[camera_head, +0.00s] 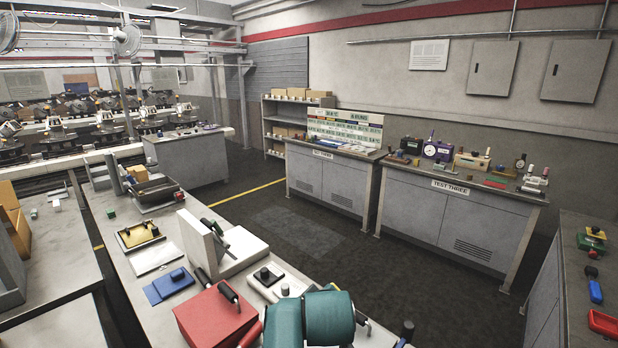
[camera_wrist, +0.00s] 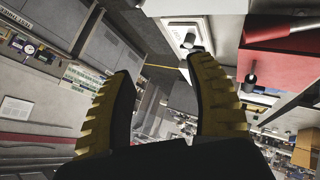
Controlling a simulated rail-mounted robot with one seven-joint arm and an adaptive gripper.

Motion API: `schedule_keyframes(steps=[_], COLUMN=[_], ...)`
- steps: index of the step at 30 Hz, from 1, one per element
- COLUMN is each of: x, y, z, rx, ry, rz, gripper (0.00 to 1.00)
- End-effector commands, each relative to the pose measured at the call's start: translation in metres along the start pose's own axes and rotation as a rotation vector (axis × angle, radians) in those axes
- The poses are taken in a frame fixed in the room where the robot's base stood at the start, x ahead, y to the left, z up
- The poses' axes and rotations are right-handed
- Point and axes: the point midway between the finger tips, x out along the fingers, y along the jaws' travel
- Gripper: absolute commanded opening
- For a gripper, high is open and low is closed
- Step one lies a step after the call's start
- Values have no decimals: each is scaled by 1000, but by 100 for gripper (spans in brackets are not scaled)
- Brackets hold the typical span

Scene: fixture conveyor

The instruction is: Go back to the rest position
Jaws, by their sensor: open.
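My gripper (camera_wrist: 165,66) shows in the wrist view with its two ridged yellow fingers spread apart. Nothing is between them but distant floor and furniture, so it is open and empty. The picture there is strongly tilted. A white fixture (camera_wrist: 178,36) with a black knob and a red box (camera_wrist: 266,62) with a black handle lie beyond the right fingertip. In the head view the red box (camera_head: 212,318) and the white fixture (camera_head: 262,284) are on the long bench at the bottom. My gripper's fingers cannot be made out in the head view.
The bench (camera_head: 120,262) also holds a white angle block (camera_head: 196,240), blue plates (camera_head: 165,287), a yellow fixture (camera_head: 138,236) and a dark tray (camera_head: 155,192). Grey cabinets (camera_head: 440,215) stand along the far wall. A right-hand bench (camera_head: 578,275) holds small tools. Open floor (camera_head: 330,240) lies between.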

Motion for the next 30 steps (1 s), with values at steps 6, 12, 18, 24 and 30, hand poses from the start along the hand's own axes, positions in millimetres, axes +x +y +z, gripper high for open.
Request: schedule_keyframes(steps=[6,12,18,24,30], x=[-44,-126,-232,-325,-407], y=[26,48,53,43,41], z=[-17,-26,-18,0,6], rx=[148,328,494,604,672], ry=[170,408,677,899,1059], rz=[138,280,385,438,458], gripper=[56,56,56,56,56])
